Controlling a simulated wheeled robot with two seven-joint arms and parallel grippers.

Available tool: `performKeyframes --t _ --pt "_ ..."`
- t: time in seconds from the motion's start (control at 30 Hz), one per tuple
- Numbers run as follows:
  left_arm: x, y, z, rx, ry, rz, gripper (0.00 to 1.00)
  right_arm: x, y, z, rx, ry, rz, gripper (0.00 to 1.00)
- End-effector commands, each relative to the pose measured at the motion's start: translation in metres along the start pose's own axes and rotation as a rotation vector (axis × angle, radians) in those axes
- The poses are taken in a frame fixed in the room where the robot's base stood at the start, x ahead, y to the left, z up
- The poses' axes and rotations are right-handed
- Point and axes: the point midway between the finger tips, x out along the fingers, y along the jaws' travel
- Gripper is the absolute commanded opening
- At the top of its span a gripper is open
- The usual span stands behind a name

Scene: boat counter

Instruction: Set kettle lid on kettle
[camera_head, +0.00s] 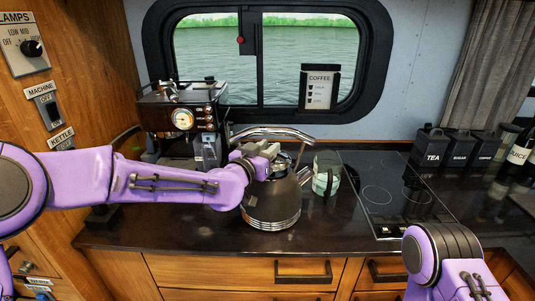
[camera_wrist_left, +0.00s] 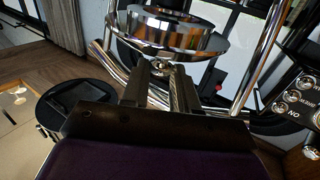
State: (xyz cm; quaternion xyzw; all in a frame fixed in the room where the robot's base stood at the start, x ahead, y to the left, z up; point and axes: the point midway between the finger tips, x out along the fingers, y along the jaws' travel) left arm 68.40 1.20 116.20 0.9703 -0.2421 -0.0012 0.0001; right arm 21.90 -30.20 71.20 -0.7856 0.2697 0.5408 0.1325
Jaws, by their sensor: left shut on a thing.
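The kettle (camera_head: 272,207) stands upright on the dark counter, with a dark body, a shiny band near its base and a chrome handle (camera_head: 272,132) arching over it. My left gripper (camera_head: 270,152) is at the kettle's top, under the handle. In the left wrist view, its fingers (camera_wrist_left: 165,88) are shut on the knob of a shiny round lid (camera_wrist_left: 160,32). My right gripper is out of view.
A coffee machine (camera_head: 182,118) stands behind left of the kettle. A glass jug (camera_head: 327,174) is close on its right. The cooktop (camera_head: 395,198) and dark canisters (camera_head: 460,146) are further right. The counter's front strip is clear. My right arm is at lower right.

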Motion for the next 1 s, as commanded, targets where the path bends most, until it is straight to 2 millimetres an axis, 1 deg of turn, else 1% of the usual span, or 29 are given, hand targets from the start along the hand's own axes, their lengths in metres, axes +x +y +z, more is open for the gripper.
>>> performKeyframes --t 0.13,0.57,0.9,0.93,1.0 --pt "0.0028 -0.0015 -0.0001 0.0 0.0 0.0 0.0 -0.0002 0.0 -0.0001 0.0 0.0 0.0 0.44" --pt "0.0026 -0.0016 -0.0001 0.0 0.001 0.0 0.0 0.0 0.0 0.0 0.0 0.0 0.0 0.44" --pt "0.0026 -0.0015 0.0064 0.0 0.0 0.0 0.0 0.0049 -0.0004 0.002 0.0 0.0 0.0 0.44" --pt "0.0026 -0.0015 0.0052 0.0 0.001 0.0 0.38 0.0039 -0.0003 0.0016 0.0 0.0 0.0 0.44" --pt "0.0026 -0.0015 0.0051 0.0 0.0 0.0 0.58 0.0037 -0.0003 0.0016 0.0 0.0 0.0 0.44"
